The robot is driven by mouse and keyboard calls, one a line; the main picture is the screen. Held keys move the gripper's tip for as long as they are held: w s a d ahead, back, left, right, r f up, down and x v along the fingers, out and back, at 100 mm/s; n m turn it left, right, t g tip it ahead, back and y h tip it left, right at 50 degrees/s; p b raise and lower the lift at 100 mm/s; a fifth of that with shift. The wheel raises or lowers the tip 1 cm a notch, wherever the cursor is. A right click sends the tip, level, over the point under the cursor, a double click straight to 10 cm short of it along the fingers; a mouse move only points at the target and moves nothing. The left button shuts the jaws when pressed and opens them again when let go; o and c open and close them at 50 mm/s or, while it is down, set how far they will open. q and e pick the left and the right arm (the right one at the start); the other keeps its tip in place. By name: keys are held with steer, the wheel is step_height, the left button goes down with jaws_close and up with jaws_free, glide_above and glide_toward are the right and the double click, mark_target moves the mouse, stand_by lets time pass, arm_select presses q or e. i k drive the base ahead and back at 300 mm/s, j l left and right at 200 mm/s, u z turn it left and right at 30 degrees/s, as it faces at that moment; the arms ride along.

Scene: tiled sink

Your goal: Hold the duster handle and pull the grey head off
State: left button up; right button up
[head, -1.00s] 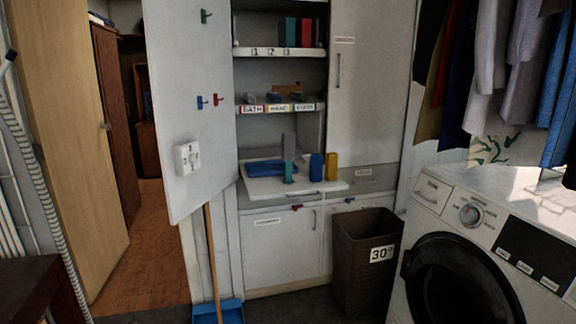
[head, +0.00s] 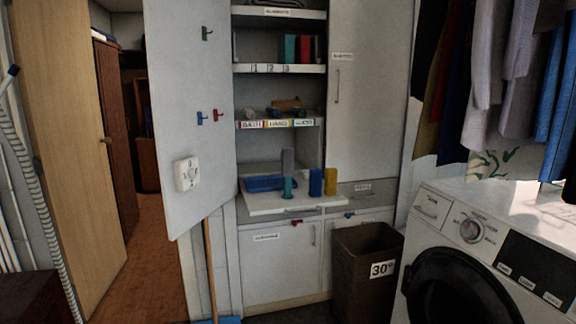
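A white pull-out board (head: 268,208) juts from the cabinet. A tall grey piece (head: 288,160) stands on it, with a small teal piece (head: 288,188) directly below or in front of it. I cannot tell whether these two are joined, or whether they are the duster's head and handle. A blue block (head: 316,182) and a yellow block (head: 331,181) stand to their right. A long blue item (head: 264,183) lies to their left. Neither of my grippers is in view.
An open white cabinet door (head: 190,90) stands left of the board. A brown bin (head: 362,275) stands in front of the cabinet at right. A washing machine (head: 440,240) is at far right under hanging clothes (head: 505,75). A broom handle (head: 209,270) leans below the door.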

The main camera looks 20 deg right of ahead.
mark_target(287, 156)
steer(key=i+l, duration=1.15)
steer(key=i, duration=0.05)
